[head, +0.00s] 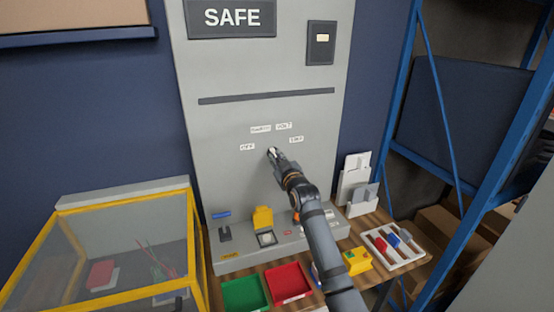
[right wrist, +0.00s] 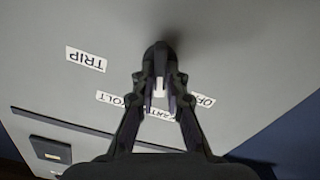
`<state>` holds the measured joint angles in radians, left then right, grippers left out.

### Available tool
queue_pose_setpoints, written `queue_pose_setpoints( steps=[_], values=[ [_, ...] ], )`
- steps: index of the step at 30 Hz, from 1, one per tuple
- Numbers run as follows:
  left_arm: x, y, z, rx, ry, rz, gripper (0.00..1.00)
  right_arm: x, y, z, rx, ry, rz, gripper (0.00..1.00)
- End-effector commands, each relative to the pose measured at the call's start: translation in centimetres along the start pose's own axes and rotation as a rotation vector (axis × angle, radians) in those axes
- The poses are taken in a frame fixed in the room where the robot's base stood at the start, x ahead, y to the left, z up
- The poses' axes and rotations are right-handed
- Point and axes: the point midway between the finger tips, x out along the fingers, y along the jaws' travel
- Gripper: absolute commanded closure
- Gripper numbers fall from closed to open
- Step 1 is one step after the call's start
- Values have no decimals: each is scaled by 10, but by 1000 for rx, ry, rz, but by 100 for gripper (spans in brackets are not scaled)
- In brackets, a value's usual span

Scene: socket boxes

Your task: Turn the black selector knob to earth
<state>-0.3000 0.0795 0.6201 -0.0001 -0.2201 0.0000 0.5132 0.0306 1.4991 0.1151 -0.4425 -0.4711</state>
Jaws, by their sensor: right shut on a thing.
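The black selector knob (right wrist: 158,60) stands out from the grey panel, with a white mark on it. It is mostly hidden by my gripper in the head view. My right gripper (right wrist: 160,85) is shut on the knob, one finger on each side. Labels sit in an arc around it: OFF (head: 247,147), EARTH (head: 261,128), VOLT (head: 284,126) and TRIP (head: 296,139). In the right wrist view, the white mark lies on the side towards the EARTH label, which the fingers partly cover. My left gripper is out of view.
A SAFE sign (head: 232,18) tops the panel. Below are a yellow-lidded socket (head: 263,219), a green tray (head: 243,293) and a red tray (head: 287,282). A yellow-framed clear box (head: 110,262) stands left, blue shelving (head: 480,170) right. The panel around the knob is clear.

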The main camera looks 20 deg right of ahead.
Motion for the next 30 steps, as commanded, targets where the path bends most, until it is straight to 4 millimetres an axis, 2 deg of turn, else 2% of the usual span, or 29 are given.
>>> queue_pose_setpoints(
  steps=[2,3,8,17,20,30],
  values=[
    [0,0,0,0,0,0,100,0,-1,2,1,-3,-2,100],
    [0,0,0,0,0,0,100,0,-1,2,1,-3,-2,85],
    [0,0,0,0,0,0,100,0,0,1,1,-2,-1,65],
    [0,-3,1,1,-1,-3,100,-1,0,1,1,-1,0,65],
    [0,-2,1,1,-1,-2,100,-11,0,2,1,-1,0,65],
    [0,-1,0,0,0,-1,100,-89,0,1,-1,-1,0,65]
  ],
)
